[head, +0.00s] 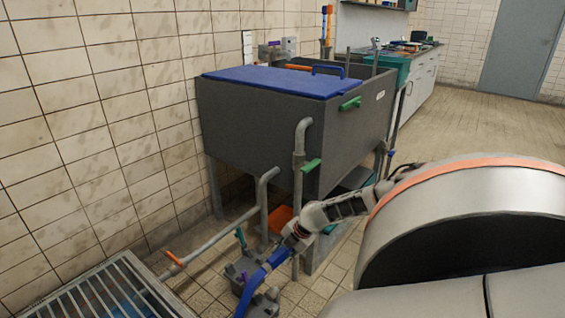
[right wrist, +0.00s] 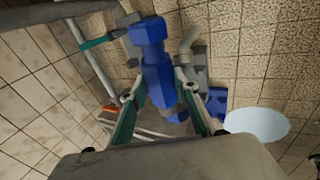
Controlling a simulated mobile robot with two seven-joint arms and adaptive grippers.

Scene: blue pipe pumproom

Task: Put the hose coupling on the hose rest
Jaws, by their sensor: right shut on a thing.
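The hose coupling, a blue faceted piece (right wrist: 152,62), is between the fingers of my right gripper (right wrist: 163,92) in the right wrist view. The gripper is shut on it. In the head view my right gripper (head: 278,255) is low, in front of the grey tank, with the blue coupling (head: 255,281) extending down and left from it. Grey fittings (head: 241,268) lie close behind and beside the coupling near the floor. I cannot tell for sure which part is the hose rest, or whether the coupling touches it. My left gripper is not in view.
A grey tank (head: 250,125) with a blue lid stands on legs by the tiled wall. Grey pipes (head: 265,205) with an orange-handled run (head: 175,258) cross nearby. A metal grating (head: 100,295) is at lower left. Open floor (head: 470,120) lies at the back right.

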